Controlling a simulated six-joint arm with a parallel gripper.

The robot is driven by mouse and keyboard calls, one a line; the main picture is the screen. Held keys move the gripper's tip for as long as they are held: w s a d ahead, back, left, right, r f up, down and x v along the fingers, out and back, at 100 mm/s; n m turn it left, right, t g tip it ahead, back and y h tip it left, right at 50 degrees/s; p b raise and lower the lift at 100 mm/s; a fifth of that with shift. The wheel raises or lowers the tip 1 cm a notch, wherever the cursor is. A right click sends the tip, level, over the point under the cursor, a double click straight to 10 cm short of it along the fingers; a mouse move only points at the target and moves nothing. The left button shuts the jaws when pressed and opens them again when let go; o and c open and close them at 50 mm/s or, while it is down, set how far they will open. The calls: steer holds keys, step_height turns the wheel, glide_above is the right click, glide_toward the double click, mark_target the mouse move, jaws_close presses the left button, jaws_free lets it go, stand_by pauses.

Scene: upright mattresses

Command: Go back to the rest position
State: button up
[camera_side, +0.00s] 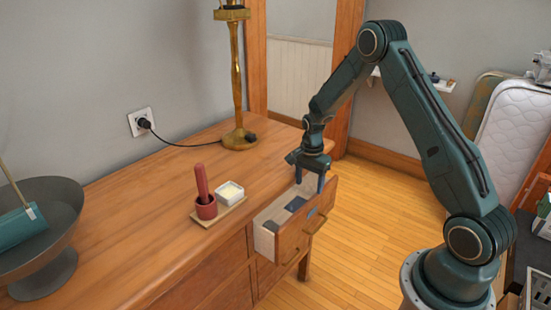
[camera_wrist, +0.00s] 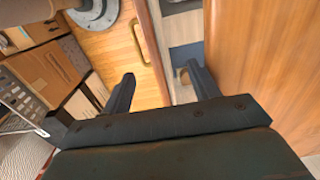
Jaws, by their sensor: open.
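My gripper (camera_side: 311,178) is over the open top drawer (camera_side: 265,240) of the wooden dresser, near the drawer's far end. Dark and grey-blue items (camera_side: 296,204) lie in the drawer. Whether the fingertips touch the drawer cannot be told.
Upright mattresses (camera_side: 515,130) lean at the right. Floor beyond the drawer is clear.

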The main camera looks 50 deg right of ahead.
steer(key=shift+w+r, duration=0.3)
steer(key=shift+w, duration=0.1)
steer(key=shift+f, duration=0.65)
steer(key=shift+c, duration=0.6)
steer(key=shift+o, duration=0.2)
steer(key=shift+s+f, duration=0.1)
steer(key=shift+f, duration=1.85)
steer(key=shift+f, duration=0.1)
